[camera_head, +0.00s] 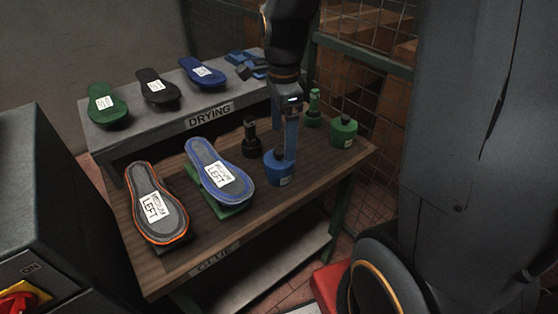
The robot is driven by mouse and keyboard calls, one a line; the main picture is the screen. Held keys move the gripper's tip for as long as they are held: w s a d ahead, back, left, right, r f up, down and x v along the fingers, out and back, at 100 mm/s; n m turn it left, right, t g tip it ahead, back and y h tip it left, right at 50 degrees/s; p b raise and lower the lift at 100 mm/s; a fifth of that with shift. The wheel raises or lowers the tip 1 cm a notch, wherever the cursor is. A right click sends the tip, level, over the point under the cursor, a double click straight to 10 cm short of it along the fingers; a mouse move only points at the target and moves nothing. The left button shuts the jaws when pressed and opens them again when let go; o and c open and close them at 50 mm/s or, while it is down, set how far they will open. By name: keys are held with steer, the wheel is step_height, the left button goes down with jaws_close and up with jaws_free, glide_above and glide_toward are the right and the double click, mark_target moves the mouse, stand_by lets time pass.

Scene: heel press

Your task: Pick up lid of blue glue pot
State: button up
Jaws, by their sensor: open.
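The blue glue pot (278,173) stands on the wooden glue table, with a pale label on its side. Its lid is mostly hidden behind my gripper's fingers. My gripper (286,150) points down from above, with its blue fingers at the top of the blue pot. The gripper is open. I cannot tell whether the fingers touch the lid.
A green pot (343,132) stands to the right, and a dark bottle-shaped item (250,138) to the left. A green upright item (314,108) is behind. Two soles labelled LEFT, orange-edged (174,224) and blue (203,153), lie left. The drying shelf (150,126) holds several soles.

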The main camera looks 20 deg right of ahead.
mark_target(279, 151)
steer(key=shift+w+a+f+p, duration=0.1)
steer(key=shift+f+p, duration=0.25)
steer(key=shift+f, duration=0.8)
steer(key=shift+w+a+f+p, duration=0.15)
steer(key=shift+f+p, duration=0.15)
steer(key=shift+f, duration=0.85)
steer(key=shift+w+a+f+p, duration=0.1)
steer(key=shift+f+p, duration=0.25)
steer(key=shift+f, duration=0.8)
steer(key=c, duration=0.7)
